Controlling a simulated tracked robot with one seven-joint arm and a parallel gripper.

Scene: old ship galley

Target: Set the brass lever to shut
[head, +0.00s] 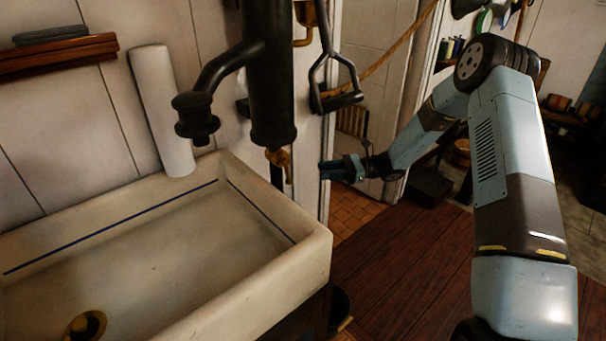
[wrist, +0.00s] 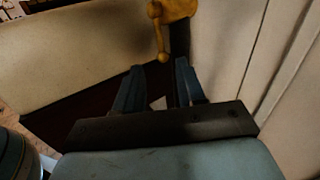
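The brass lever (head: 281,160) shows in the head view just below the dark pump body, beside the right back corner of the sink. In the wrist view the brass lever (wrist: 161,36) hangs down from a wider brass body at the top, its rounded tip lowest. My gripper (head: 322,171) is to the right of the lever in the head view, apart from it. In the wrist view my gripper (wrist: 160,66) has its two dark blue fingers spread with nothing between them. The lever tip is just beyond the fingertips, roughly in line with the gap. I cannot tell the exact distance.
The pale sink (head: 290,258) fills the lower left, its right rim near the lever. The dark pump (head: 271,80) with its spout stands above, and its handle (head: 338,98) hangs to the right. A white wall panel (wrist: 283,60) is close on the right. The wooden floor is open.

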